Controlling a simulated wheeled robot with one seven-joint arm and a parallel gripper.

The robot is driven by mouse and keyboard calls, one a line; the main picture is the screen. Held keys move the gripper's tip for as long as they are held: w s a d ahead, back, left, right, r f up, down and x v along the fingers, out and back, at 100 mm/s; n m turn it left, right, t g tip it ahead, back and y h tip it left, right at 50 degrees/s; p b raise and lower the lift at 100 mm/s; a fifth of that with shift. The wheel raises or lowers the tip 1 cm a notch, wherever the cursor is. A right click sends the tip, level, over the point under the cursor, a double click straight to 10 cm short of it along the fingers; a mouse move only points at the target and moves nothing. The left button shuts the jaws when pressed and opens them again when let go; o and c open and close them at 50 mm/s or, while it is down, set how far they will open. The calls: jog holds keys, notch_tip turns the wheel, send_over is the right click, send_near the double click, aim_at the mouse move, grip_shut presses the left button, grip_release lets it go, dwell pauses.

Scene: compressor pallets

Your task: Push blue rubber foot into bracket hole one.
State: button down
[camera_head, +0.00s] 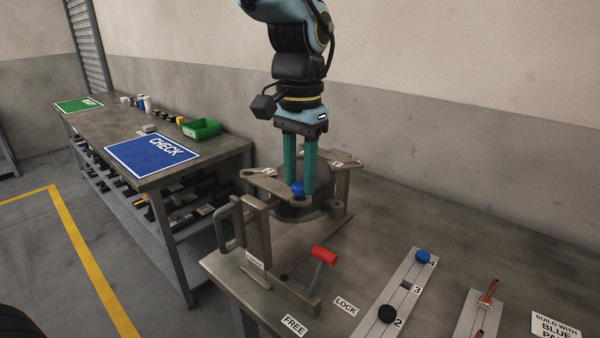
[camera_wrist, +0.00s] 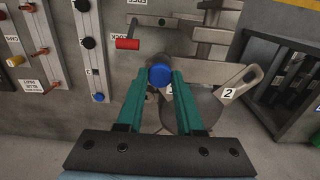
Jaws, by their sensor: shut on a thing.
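My gripper (camera_head: 300,186) points down with its two teal fingers shut on a blue rubber foot (camera_head: 298,188). The foot also shows between the fingertips in the wrist view (camera_wrist: 159,75). It is over or at the end of the front bracket arm (camera_head: 282,195) of the metal fixture. The hole under it is hidden, and I cannot tell whether the foot touches the bracket. A bracket arm labelled 2 (camera_wrist: 240,83) shows to the right in the wrist view, with an open hole near its end. The label below the foot in that view is mostly covered.
A red-handled lever (camera_head: 324,256) stands at the fixture's front, near FREE and LOCK labels. A numbered rail (camera_head: 398,296) to the right holds a blue foot (camera_head: 423,257) and a black foot (camera_head: 387,314). A side bench with a blue CHECK mat (camera_head: 152,154) and green bin (camera_head: 201,129) stands left.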

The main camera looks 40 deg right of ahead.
aim_at(300, 184)
jog(key=shift+f+b, duration=0.35)
jog(key=shift+f, duration=0.3)
jog(key=shift+c, duration=2.3)
grip_release()
jog(key=shift+r, duration=0.1)
notch_tip(300, 184, up, 11)
jog(key=b, duration=0.1)
jog(key=shift+b, duration=0.3)
